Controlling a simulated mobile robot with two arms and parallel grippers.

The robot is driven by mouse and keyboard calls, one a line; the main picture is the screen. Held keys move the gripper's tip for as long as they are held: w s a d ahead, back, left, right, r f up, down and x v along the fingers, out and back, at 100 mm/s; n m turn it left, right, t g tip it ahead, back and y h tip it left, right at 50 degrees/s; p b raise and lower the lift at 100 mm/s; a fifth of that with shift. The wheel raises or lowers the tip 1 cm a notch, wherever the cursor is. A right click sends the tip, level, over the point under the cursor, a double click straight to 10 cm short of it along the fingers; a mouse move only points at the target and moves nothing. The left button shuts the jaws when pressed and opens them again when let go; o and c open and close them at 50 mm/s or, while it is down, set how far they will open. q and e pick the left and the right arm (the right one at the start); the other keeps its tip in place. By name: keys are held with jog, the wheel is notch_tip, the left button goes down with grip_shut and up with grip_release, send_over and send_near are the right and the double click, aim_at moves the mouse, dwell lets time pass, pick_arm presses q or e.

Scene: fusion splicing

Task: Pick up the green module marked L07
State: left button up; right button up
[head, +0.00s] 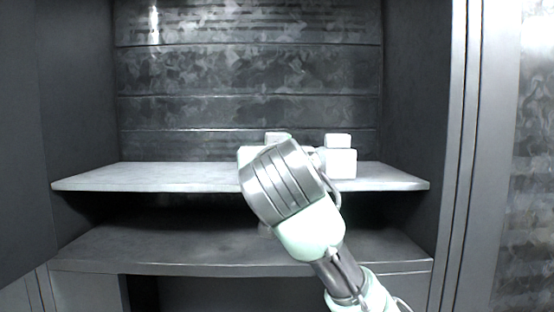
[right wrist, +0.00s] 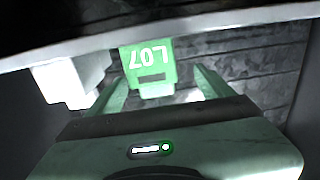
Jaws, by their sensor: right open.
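The green module marked L07 (right wrist: 150,58) shows in the right wrist view, its lettering upside down there. It lies ahead of my right gripper (right wrist: 160,84), roughly in line with the gap between the two green fingers. The fingers are apart and nothing is held. I cannot tell whether the fingertips reach beside the module. In the head view my right arm and wrist cover the middle of the upper shelf, and I cannot make out the green module or the fingers there. My left gripper is not in view.
White blocks (head: 341,163) stand on the upper shelf (head: 150,177) to the right of my wrist, and more show partly behind it. White blocks (right wrist: 72,82) also appear left of the module in the right wrist view. The shelf's left part is clear. A lower shelf (head: 150,246) lies beneath.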

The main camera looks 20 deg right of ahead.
jog(key=shift+p+x, duration=0.55)
jog(key=shift+x, duration=0.35)
jog(key=shift+w+d+r+p, duration=0.25)
jog(key=shift+w+d+p, duration=0.15)
jog(key=shift+w+p, duration=0.25)
jog(key=p+x, duration=0.3)
jog(key=shift+d+f, duration=0.1)
jog(key=shift+d, duration=0.25)
jog(key=shift+w+d+f, duration=0.15)
jog(key=shift+w+f, duration=0.05)
jog(key=shift+w, duration=0.4)
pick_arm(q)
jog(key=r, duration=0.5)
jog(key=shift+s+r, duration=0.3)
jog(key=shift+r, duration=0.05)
pick_arm(e)
jog(key=c, duration=1.7)
jog(key=shift+r, duration=0.1)
